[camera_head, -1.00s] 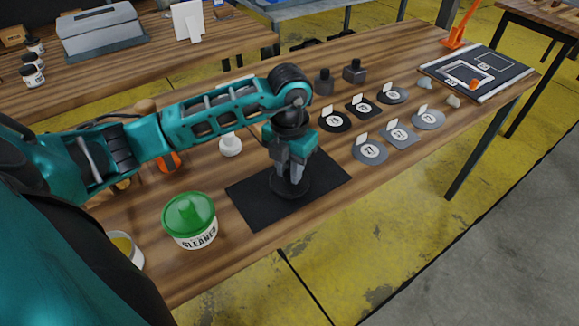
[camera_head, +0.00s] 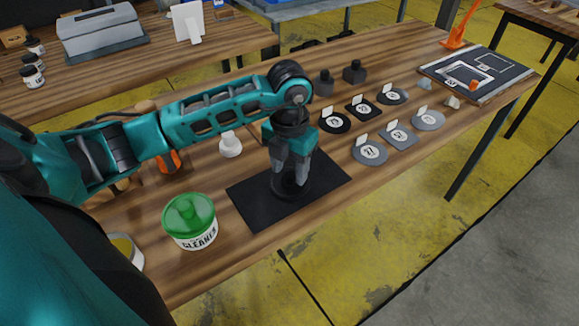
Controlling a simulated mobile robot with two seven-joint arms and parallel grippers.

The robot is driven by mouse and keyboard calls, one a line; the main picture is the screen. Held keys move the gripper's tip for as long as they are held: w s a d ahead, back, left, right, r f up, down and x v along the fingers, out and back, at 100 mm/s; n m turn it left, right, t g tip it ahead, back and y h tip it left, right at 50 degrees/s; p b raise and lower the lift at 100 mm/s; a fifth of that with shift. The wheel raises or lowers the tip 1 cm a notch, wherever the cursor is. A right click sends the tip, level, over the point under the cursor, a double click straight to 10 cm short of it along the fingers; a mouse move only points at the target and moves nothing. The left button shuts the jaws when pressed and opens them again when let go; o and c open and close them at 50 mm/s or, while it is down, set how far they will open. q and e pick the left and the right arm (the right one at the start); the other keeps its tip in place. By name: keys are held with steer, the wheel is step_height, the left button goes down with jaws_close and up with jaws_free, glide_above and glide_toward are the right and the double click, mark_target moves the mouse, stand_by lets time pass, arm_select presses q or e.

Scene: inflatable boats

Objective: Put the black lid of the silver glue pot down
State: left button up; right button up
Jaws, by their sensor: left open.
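The black lid (camera_head: 291,190), a round dark disc with a raised middle, lies on a black mat (camera_head: 253,212) on the wooden table. My left gripper (camera_head: 288,182) points straight down over the lid. Its fingers are open, one on either side of the lid's raised middle and partly hiding it. I cannot tell whether a finger touches the lid. I cannot make out the silver glue pot. My right gripper is out of view.
A green-lidded cleaner tub (camera_head: 190,221) stands left of the mat. A small white object (camera_head: 230,146) stands behind it. Numbered round and square patches (camera_head: 370,152) lie to the right, with dark bottles (camera_head: 354,71) behind. The table's front edge is close to the mat.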

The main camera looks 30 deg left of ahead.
mark_target(289, 175)
arm_select(q)
step_height(289, 175, up, 11)
steer(key=shift+r+p, duration=0.2)
steer(key=shift+p, duration=0.1)
steer(key=shift+s, duration=0.1)
stand_by(0.4)
